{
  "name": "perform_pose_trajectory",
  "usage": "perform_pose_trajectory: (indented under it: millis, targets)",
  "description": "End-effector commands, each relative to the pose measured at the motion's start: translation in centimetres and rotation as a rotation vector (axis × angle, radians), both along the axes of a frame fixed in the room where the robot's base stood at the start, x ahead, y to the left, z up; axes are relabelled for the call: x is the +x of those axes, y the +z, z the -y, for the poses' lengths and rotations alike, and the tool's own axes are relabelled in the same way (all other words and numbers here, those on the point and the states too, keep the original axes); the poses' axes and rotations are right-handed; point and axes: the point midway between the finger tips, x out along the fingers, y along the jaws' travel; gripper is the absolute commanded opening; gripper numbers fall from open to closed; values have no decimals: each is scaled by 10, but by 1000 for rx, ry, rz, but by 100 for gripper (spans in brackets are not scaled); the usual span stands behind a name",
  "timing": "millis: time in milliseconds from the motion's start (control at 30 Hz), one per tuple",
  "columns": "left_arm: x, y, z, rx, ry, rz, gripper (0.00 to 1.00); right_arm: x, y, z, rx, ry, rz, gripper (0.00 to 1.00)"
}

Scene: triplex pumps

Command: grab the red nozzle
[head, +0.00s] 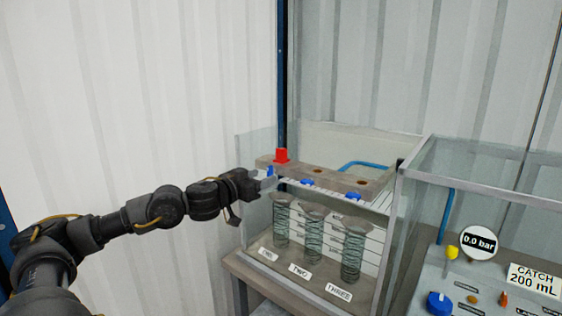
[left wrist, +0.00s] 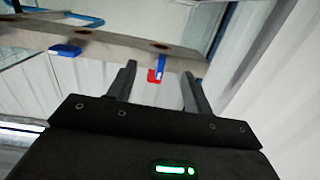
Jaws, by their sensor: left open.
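The red nozzle (head: 281,155) stands upright at the left end of the grey-brown bar on top of the clear pump case. My left gripper (head: 264,178) is open and empty, just in front of and below the nozzle in the head view. It also shows in the left wrist view (left wrist: 158,82), its two fingers apart. I cannot tell how far the fingertips are from the nozzle. My right gripper is not in view.
The bar (head: 335,182) has open holes and blue levers (head: 307,182). Glass walls (head: 243,165) surround the case, with three coiled columns (head: 313,237) below. A control panel with a gauge (head: 478,242) stands at right. A blue post (head: 282,80) rises behind the nozzle.

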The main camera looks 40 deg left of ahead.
Motion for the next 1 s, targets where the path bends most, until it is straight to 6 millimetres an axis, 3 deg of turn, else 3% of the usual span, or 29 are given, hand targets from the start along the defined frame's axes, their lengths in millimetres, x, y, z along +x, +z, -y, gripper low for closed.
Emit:
perform_pose_trajectory:
  millis: [33,100,200,433,667,800,1000]
  targets:
    - [-1,20,-4,1,-7,20,51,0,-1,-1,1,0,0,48]
    - [-1,37,-6,-8,-16,37,51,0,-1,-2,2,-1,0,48]
    - [-2,48,-7,-16,-24,48,51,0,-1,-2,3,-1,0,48]
    - [3,54,-11,-26,-20,53,51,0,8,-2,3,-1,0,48]
    - [28,56,-6,-26,-27,54,51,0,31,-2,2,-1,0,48]
    - [45,52,-9,-24,-22,52,51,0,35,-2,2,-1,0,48]
    - [54,50,-8,-19,-24,48,51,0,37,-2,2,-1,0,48]
